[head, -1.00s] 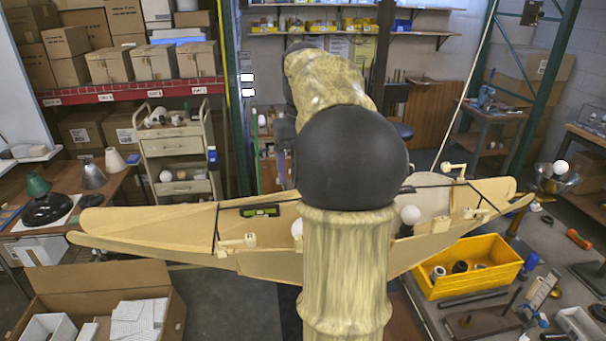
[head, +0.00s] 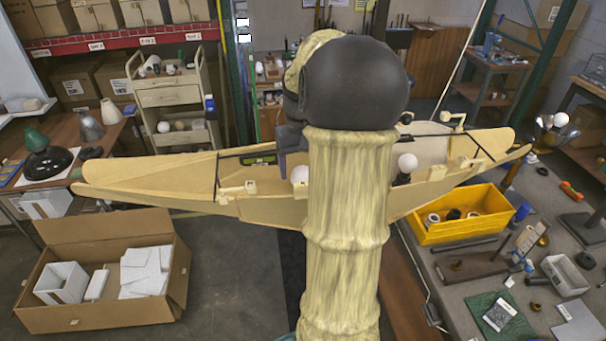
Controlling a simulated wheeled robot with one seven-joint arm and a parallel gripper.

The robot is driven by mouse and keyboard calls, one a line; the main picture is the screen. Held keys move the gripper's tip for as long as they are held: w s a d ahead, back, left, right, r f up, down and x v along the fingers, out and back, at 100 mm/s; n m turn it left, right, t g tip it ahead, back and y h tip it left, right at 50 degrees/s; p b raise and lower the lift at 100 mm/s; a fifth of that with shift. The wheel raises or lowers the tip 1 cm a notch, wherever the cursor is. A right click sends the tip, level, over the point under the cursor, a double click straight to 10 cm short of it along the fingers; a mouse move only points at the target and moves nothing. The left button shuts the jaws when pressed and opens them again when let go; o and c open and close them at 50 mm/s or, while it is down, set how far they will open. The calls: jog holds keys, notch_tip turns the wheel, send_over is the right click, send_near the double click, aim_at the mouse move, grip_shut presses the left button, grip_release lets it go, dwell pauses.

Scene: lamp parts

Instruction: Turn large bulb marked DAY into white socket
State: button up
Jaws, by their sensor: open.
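A white round bulb (head: 407,162) stands over a dark socket in the long wooden boat-shaped frame (head: 150,180), right of my arm. A second white bulb (head: 300,174) shows just left of my arm, partly covered by it, near a cream block. A third white bulb (head: 560,119) sits by a shiny metal bowl at the far right. No DAY marking is readable on any of them. I cannot pick out which fitting is the white socket. My own arm stands across the middle of the view and hides part of the frame. My gripper's fingers do not show.
A yellow bin (head: 465,222) with round parts stands on the grey bench at right, among tools and a green mat (head: 499,318). An open cardboard box (head: 105,270) with white pieces is at lower left. A cart (head: 175,105) stands behind. Lamp shades (head: 88,124) are at left.

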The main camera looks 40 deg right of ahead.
jog(key=shift+f, duration=1.95)
jog(key=shift+w, duration=0.1)
jog(key=c, duration=0.9)
jog(key=shift+o, duration=1.4)
jog(key=c, duration=0.3)
jog(key=shift+f+p, duration=0.15)
jog(key=shift+p, duration=0.15)
